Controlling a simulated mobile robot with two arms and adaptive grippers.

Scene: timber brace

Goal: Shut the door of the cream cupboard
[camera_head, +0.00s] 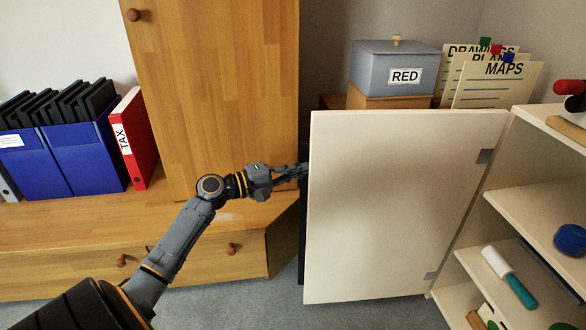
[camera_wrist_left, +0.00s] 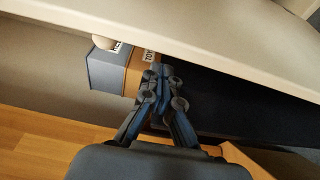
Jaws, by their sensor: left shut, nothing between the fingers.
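The cream cupboard (camera_head: 535,199) stands at the right in the head view, its shelves facing left. Its cream door (camera_head: 390,210) stands wide open, hinged on the right to the cupboard. In the left wrist view the door (camera_wrist_left: 200,45) crosses the top as a pale slanting panel. My right gripper is not in view.
A wooden cabinet (camera_head: 222,90) with drawers stands behind my left arm. A grey RED box (camera_head: 385,75) and folders (camera_head: 495,85) are behind the door. Grey carpet (camera_head: 350,315) lies free in front.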

